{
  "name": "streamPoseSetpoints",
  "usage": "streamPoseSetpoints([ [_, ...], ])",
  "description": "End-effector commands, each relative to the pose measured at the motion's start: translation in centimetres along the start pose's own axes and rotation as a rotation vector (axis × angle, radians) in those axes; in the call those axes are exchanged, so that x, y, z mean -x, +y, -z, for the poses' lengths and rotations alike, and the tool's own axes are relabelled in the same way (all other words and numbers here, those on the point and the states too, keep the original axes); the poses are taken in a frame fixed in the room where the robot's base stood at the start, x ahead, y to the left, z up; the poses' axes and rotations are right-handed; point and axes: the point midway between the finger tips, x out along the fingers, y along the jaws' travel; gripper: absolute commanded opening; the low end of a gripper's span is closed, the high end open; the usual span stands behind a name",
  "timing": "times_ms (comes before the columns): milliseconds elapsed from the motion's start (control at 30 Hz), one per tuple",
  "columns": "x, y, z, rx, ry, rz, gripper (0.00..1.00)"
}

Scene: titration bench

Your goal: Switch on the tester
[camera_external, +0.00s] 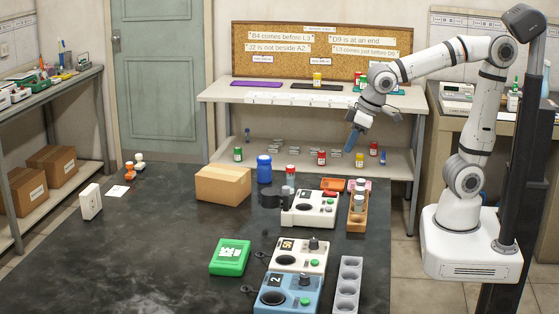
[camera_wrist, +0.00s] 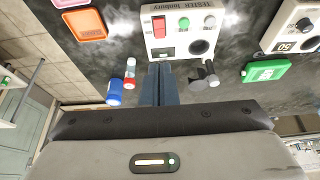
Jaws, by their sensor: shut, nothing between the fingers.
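The white tester (camera_external: 312,220) stands on the dark bench, right of the cardboard box.
A wooden rack (camera_external: 357,220) with vials stands right of the tester. A blue bottle (camera_external: 264,170) and a cardboard box (camera_external: 223,185) are left. Two knobbed devices, white (camera_external: 299,259) and blue (camera_external: 287,293), and a green case (camera_external: 230,257) are in front. The bench's left front is clear.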

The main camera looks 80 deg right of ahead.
Motion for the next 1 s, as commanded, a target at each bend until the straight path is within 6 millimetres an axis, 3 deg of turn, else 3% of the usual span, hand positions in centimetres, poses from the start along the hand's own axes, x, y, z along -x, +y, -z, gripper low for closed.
streamPoseSetpoints([
  [167, -2.3, 0.1, -0.2, 0.0, -0.007, -0.002, 0.0],
  [600, -11.3, 0.1, -0.1, -0.001, -0.007, -0.002, 0.0],
  [800, -13.3, 0.0, -0.1, 0.001, -0.004, -0.001, 0.0],
  [1000, -13.8, 0.0, -0.1, 0.0, -0.001, 0.0, 0.0],
])
